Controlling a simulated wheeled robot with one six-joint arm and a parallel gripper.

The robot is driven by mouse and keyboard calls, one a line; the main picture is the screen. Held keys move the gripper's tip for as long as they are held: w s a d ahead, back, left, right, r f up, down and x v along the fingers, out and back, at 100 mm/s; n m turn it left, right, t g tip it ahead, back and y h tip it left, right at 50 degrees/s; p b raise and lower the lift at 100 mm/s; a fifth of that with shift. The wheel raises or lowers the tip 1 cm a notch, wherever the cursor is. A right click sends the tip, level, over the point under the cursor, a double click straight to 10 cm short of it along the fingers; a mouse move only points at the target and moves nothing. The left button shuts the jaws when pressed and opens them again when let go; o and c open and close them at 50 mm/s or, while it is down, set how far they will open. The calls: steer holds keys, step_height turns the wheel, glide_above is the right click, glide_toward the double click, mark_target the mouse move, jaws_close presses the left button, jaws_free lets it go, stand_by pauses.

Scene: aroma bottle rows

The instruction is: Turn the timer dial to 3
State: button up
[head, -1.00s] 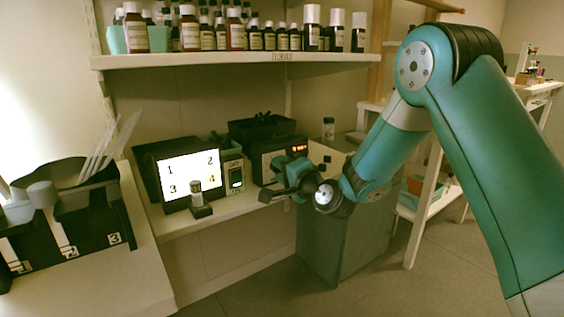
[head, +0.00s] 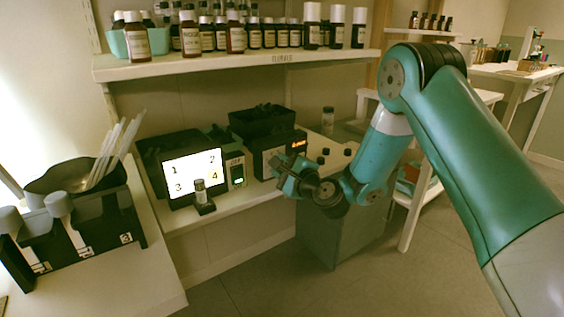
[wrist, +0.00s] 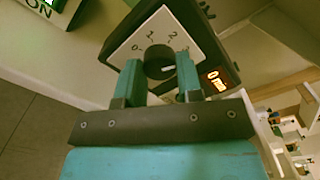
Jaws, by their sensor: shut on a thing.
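The timer (head: 265,158) is a dark box on the low shelf, with a lit orange-red display. In the wrist view its white dial plate (wrist: 126,54) carries the numbers 0, 1, 2 and 3 in an arc. The round black dial (wrist: 157,57) sits at the plate's middle, with a small pale mark low on its right side. The timer display (wrist: 216,80) reads 0 min. My gripper (wrist: 158,75) is shut on the dial, one finger at each side; it also shows in front of the timer in the head view (head: 281,172).
Left of the timer stand a small device with a green light (head: 236,170) and a lit screen (head: 193,172) numbered 1 to 4, with a small bottle (head: 202,193) before it. A black bin (head: 262,120) stands behind. The bottle shelf (head: 235,64) hangs above.

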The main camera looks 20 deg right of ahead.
steer(key=shift+m, duration=0.3)
steer(key=o, duration=0.9)
steer(key=shift+s, duration=0.1)
